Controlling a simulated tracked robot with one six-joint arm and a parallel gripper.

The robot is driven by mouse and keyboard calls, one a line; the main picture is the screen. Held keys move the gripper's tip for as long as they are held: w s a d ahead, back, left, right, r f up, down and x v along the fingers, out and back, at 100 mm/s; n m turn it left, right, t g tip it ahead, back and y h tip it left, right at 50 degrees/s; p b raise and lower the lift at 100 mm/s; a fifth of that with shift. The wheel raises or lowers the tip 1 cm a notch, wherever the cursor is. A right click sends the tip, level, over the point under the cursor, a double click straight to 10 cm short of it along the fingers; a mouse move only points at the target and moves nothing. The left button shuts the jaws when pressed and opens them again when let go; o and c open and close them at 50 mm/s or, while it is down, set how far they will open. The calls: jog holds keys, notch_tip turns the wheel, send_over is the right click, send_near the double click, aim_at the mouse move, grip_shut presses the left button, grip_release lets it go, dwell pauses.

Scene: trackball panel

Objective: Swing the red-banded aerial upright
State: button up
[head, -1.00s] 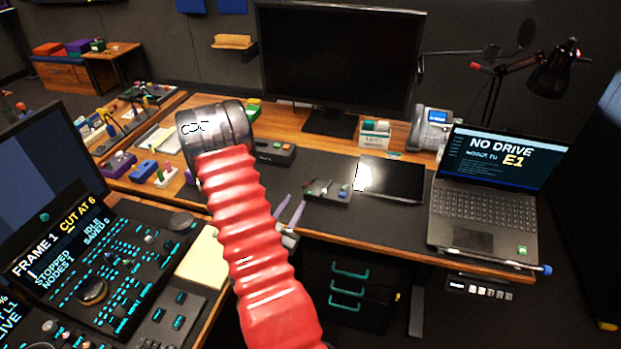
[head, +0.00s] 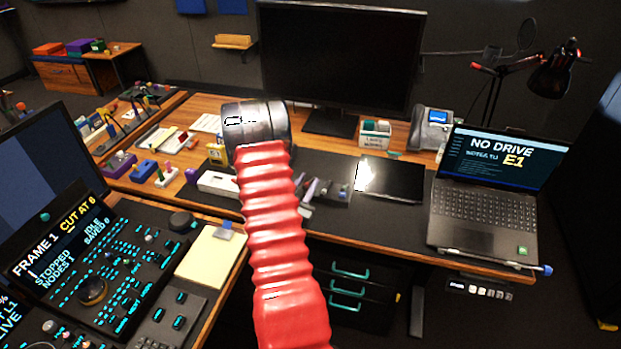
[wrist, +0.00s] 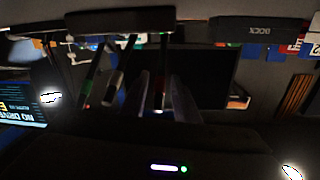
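My gripper (head: 318,190) is mostly behind my red ribbed arm in the head view, with its grey finger ends showing over the dark desk mat. The other rod (wrist: 122,75) has a paler, thicker end. Both appear apart from the fingers.
A small dark tray (head: 338,195) and a black tablet (head: 392,180) lie right of my gripper, with the laptop (head: 485,195) beyond. The large monitor (head: 335,55) stands behind. A white device (head: 217,183) and a control console (head: 95,255) are at left.

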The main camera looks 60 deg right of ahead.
jog(key=shift+d, duration=1.45)
grip_shut()
